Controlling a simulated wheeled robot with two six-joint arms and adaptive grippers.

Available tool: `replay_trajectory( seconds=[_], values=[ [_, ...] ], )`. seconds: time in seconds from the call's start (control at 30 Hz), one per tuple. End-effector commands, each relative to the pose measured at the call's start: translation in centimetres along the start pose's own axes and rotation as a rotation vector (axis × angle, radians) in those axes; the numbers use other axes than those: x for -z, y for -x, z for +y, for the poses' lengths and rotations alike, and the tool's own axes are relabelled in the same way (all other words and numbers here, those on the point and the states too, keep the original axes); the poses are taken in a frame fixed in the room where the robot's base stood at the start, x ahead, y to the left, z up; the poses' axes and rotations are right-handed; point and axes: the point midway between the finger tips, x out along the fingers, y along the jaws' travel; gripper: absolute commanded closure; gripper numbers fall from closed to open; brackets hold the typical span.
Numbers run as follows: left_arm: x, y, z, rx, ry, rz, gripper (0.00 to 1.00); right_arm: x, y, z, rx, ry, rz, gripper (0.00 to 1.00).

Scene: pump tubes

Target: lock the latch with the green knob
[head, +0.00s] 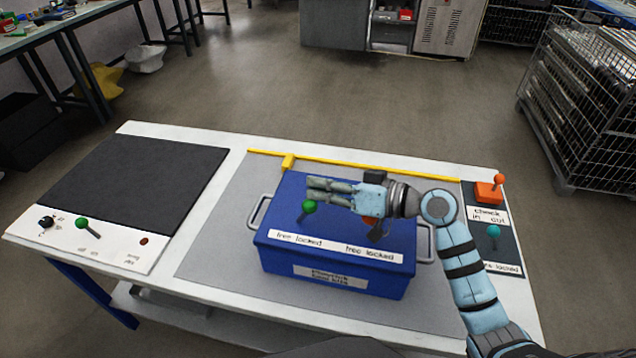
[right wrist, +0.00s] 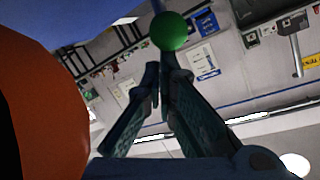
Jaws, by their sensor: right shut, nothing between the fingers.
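The blue box (head: 335,282) stands on the table with a strip marked "free" and "locked" twice along its lid's front edge. The green knob (head: 309,206) sits on a short stem at the left of the lid, its stem running down and left. My right gripper (head: 310,189) is shut and empty, lying sideways over the lid with its fingertips close to the green knob; I cannot tell if they touch. In the right wrist view the green knob (right wrist: 169,31) is just beyond the fingertips. The left gripper is out of view.
A left panel carries another green knob (head: 82,223). A right panel has an orange lever (head: 499,180) and a teal knob (head: 493,231). A yellow bar (head: 350,165) runs behind the box. The dark mat (head: 130,180) at left is clear.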

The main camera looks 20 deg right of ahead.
Motion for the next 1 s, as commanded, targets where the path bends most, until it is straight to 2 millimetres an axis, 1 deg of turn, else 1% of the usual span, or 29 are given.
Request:
replay_trajectory(
  seconds=[0.03,0.07,0.17,0.4,0.53,0.6,0.7,1.0],
  values=[
    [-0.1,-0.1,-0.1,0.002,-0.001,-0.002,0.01,-0.9,0.2,0.3,-0.004,-0.007,-0.021,1.00],
    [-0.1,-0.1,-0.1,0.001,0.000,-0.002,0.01,-0.9,0.4,0.3,-0.005,-0.007,-0.021,1.00],
    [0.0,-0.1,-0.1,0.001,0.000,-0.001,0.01,-0.9,1.9,0.5,-0.010,-0.004,-0.023,1.00],
    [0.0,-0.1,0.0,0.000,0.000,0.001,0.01,-0.6,8.4,0.3,-0.008,0.001,-0.017,1.00],
    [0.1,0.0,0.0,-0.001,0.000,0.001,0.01,-0.4,10.8,0.1,-0.002,0.000,-0.011,1.00],
    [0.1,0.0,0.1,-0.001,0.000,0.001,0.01,-0.3,11.6,0.1,-0.001,0.001,-0.007,1.00],
    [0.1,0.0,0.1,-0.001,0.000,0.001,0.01,-0.1,12.1,0.0,-0.001,-0.001,-0.002,1.00],
    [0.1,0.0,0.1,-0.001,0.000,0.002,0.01,0.0,12.0,0.0,0.003,0.000,0.000,1.00]
  ],
)
